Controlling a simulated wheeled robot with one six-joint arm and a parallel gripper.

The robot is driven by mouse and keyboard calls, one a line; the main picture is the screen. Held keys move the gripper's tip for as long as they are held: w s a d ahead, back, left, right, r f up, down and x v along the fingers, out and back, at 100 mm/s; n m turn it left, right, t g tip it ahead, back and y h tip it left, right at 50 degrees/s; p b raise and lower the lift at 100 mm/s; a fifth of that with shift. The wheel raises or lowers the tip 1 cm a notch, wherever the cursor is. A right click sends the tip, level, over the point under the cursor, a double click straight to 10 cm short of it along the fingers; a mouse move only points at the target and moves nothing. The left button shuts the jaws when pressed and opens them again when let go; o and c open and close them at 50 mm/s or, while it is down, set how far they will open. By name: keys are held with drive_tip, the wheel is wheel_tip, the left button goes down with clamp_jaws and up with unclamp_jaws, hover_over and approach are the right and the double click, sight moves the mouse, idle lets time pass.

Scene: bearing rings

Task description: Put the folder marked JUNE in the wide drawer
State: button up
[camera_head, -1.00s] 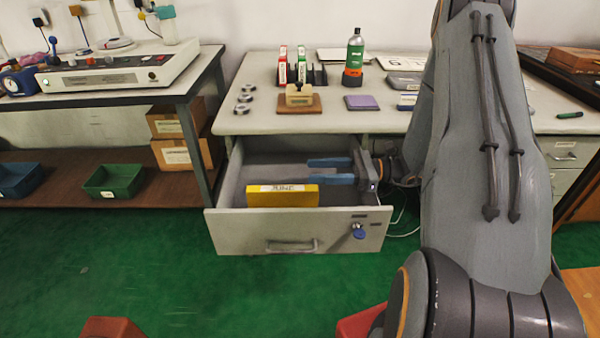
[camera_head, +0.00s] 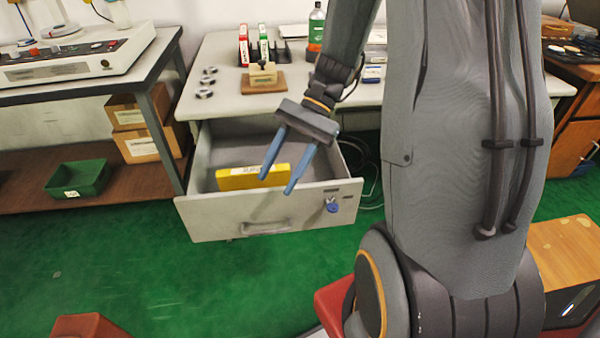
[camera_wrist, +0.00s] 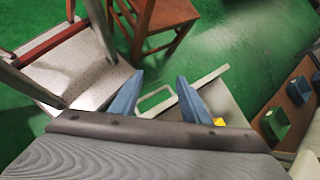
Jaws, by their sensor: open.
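The yellow folder (camera_head: 238,178) stands on its long edge inside the open wide drawer (camera_head: 205,222), near the drawer's front panel. My gripper (camera_head: 277,184) is open and empty, with blue fingers pointing down, above the drawer's right part and in front of the folder's right end in the head view. In the wrist view the open fingers (camera_wrist: 157,95) show with the drawer front and its handle (camera_wrist: 155,100) beyond them. A bit of yellow (camera_wrist: 219,121) shows beside the right finger.
The desk (camera_head: 215,100) above the drawer bears a rack of red and green folders (camera_head: 264,45), a wooden stamp block (camera_head: 263,78), metal rings (camera_head: 205,88) and a bottle (camera_head: 316,25). A green bin (camera_head: 78,179) is on the left shelf.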

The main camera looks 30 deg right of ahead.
drive_tip(key=s+d+r+n+t+h, duration=0.1)
drive_tip(key=s+r+n+t+h, duration=0.2)
drive_tip(key=s+n+h, duration=0.3)
drive_tip(key=r+n+h, duration=0.1)
drive_tip(key=n+h, duration=0.1)
drive_tip(key=n, duration=0.1)
drive_tip(key=shift+s+d+r+n+t, duration=0.2)
drive_tip(key=shift+s+r+n+t, duration=0.1)
drive_tip(key=shift+n, duration=0.1)
drive_tip(key=shift+r, duration=0.1)
drive_tip(key=shift+n, duration=0.3)
drive_tip(key=r+p, duration=0.1)
drive_tip(key=p, duration=0.2)
drive_tip(key=r+p, duration=0.2)
drive_tip(key=p, duration=0.1)
drive_tip(key=s+r+p, duration=0.1)
drive_tip(key=r+p, duration=0.1)
drive_tip(key=p, duration=0.2)
drive_tip(key=shift+a+r, duration=0.15)
drive_tip(key=shift+a, duration=0.2)
